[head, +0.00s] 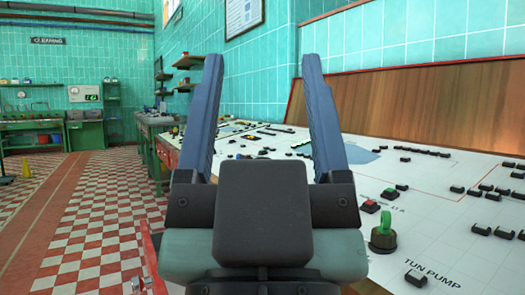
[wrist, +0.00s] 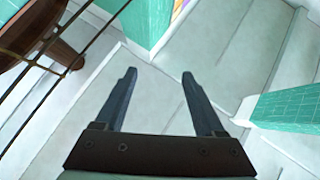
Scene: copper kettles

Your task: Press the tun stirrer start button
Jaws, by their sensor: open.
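My gripper (head: 262,60) is in the middle of the head view with its two blue-grey fingers spread apart and nothing between them. In the wrist view my gripper (wrist: 159,73) is also open and empty. A pale control panel (head: 455,215) slopes along the right. No stirrer label is readable, so I cannot tell which is the stirrer start button. My gripper touches no button, and it hides part of the panel.
A green knob (head: 383,236) stands on the panel near the words "TUN PUMP". Several small black pieces dot the panel, and a wooden back board (head: 440,105) rises behind it. The checkered floor (head: 110,215) at left is largely clear. Benches (head: 40,122) stand far left.

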